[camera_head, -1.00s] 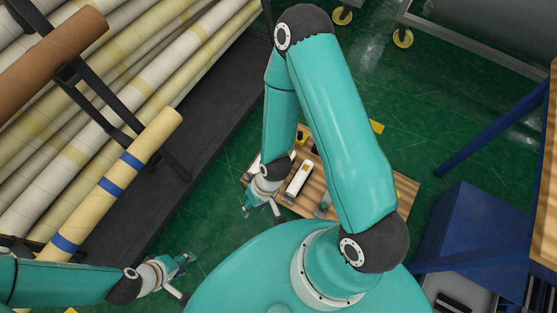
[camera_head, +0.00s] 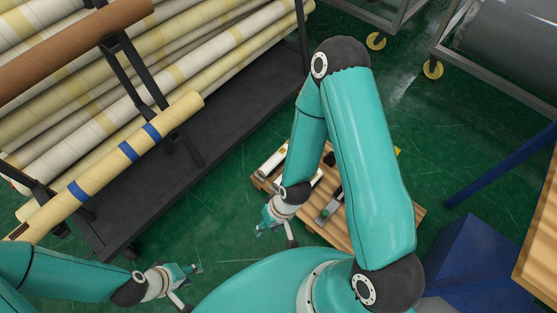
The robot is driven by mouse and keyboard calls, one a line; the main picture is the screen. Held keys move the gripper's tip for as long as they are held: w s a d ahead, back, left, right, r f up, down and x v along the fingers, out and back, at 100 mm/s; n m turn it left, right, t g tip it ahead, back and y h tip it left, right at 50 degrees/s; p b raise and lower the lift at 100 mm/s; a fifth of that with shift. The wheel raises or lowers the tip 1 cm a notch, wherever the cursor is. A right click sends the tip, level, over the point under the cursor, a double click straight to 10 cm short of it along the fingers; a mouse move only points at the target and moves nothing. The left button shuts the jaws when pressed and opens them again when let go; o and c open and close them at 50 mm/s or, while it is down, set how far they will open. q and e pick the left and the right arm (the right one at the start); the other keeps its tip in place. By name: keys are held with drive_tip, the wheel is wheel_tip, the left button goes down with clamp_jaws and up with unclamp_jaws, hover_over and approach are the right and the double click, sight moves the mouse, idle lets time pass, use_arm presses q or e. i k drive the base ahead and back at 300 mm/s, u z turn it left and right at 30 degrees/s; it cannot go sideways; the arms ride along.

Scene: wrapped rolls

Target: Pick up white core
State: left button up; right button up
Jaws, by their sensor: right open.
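Several long white and cream cores (camera_head: 120,110) lie on the rack at the upper left; I cannot tell which one is the white core. A small white piece (camera_head: 272,159) with a dark end also sits at the left edge of the wooden pallet (camera_head: 408,213). My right gripper (camera_head: 276,236) is open and empty, low and left of the pallet, apart from the rolls. My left gripper (camera_head: 192,284) has its fingers apart and is empty, over the green floor in front of the rack.
A yellow roll (camera_head: 105,172) with blue bands and a brown roll (camera_head: 75,48) rest on the rack's arms. A grey tool (camera_head: 328,210) lies on the pallet, partly behind my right arm. A blue cabinet (camera_head: 470,255) stands at the right. Green floor (camera_head: 215,215) is clear between rack and grippers.

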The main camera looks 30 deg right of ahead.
sight(269, 166)
drive_tip(key=u, duration=0.1)
drive_tip(key=i, duration=0.9)
drive_tip(key=z, duration=0.1)
